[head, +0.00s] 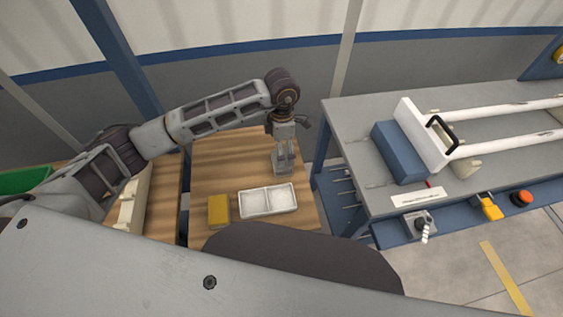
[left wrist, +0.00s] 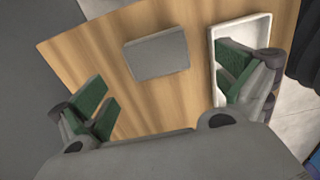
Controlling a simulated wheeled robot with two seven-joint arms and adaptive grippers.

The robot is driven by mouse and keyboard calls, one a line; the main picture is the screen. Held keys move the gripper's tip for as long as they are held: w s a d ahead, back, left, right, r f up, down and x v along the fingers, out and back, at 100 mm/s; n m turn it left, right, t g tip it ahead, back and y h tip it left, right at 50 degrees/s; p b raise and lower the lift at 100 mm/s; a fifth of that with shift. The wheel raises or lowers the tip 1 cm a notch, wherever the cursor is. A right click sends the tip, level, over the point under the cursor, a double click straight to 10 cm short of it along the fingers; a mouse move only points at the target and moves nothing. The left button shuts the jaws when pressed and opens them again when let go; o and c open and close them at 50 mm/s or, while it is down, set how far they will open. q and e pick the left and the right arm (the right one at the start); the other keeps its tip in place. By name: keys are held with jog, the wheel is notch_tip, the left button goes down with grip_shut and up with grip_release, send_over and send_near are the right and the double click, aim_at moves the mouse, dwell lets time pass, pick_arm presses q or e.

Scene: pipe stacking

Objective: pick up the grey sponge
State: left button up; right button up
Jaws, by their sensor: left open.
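The grey sponge (left wrist: 157,55) is a flat rectangular block lying on the wooden table. In the left wrist view it lies beyond the gap between my fingers, not between them. I cannot make it out in the head view, where my gripper may hide it. My left gripper (head: 284,168) points down over the table, just behind the white tray. In the left wrist view my left gripper (left wrist: 165,85) is open and empty, with green finger pads wide apart. My right gripper is in neither view.
A white two-compartment tray (head: 268,201) sits near the table's front edge and also shows in the left wrist view (left wrist: 248,32). A yellow block (head: 218,209) lies left of it. A grey workbench (head: 350,120) with a pipe fixture stands right. The wooden table (head: 215,160) is clear left of my gripper.

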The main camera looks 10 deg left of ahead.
aim_at(286, 171)
pick_arm(q)
notch_tip(286, 171, down, 2)
jog(key=shift+f, duration=0.8)
jog(key=shift+w+f+p, duration=0.1)
jog(key=shift+f+p, duration=0.2)
jog(key=shift+f, duration=0.05)
notch_tip(286, 171, down, 3)
jog(key=shift+w+r, duration=0.1)
jog(key=shift+f, duration=0.4)
jog(key=c, duration=0.8)
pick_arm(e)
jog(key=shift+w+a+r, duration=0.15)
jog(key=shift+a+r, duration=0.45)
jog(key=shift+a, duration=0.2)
